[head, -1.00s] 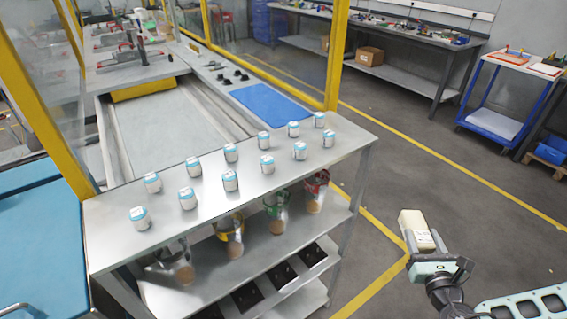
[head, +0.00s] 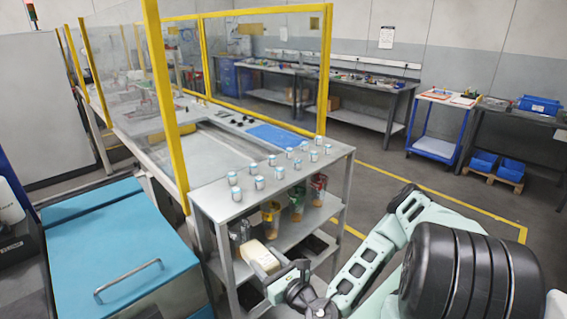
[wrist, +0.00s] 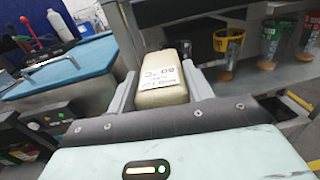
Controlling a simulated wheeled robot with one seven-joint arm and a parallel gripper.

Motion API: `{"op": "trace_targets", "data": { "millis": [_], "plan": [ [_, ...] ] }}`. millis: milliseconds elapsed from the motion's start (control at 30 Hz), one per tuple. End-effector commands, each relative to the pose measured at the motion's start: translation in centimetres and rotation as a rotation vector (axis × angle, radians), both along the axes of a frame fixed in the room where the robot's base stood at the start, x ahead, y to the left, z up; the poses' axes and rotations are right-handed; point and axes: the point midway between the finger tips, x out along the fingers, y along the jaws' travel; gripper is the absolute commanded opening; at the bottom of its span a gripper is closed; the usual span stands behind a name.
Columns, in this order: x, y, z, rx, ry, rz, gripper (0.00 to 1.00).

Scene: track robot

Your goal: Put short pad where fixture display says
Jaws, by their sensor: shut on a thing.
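My gripper (head: 270,268) is shut on a cream block with a white printed label, which I take to be the short pad (head: 259,256). In the wrist view the pad (wrist: 163,88) sits between the two grey fingers of my gripper (wrist: 163,70). Its label shows dark print that appears upside down and that I cannot read surely. In the head view the pad is in front of the metal shelf table (head: 222,204), below its top. I cannot make out a fixture display with readable text.
Several small white jars with blue bands (head: 280,172) stand on the table top. Cups with coloured rims (head: 297,204) stand on the shelf below. A blue-topped cabinet (head: 120,235) with a handle is at the left. Open floor (head: 390,190) lies to the right.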

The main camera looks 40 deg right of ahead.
Motion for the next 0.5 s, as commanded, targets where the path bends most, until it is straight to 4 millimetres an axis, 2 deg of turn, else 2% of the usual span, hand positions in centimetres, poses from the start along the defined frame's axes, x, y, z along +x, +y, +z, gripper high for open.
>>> {"op": "trace_targets", "data": {
  "millis": [133,500],
  "plan": [
    [-0.15,0.32,-0.74,-0.002,0.015,0.012,0.28],
    [0.03,0.21,-0.35,-0.005,0.001,0.009,0.28]
  ]
}}
